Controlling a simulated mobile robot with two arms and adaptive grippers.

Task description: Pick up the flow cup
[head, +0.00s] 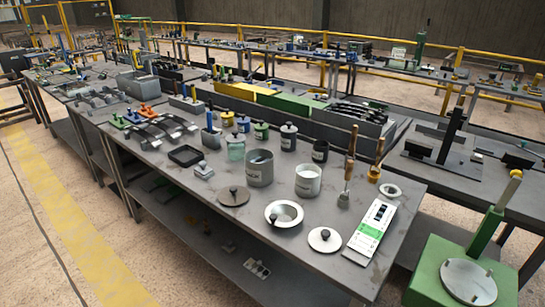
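No gripper of mine is in the head view. I cannot tell for certain which vessel is the flow cup. Candidates stand at the near right of the grey bench (215,228). A small brass-coloured piece with a long upright handle (374,174) stands near the back edge. A small pale ring-shaped piece (390,190) lies right of it. An open grey metal can (259,170) and an open can with white contents (307,181) stand further left. A wide pale dish with a dark knob (284,214) lies in front of them.
A pale lid with a knob (324,239) and a white-and-green card (371,232) lie near the front. A wooden-handled tool (349,170), lidded jars (288,137) and a black tray (185,155) stand around. A green stand (469,275) is at right. The left aisle is clear.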

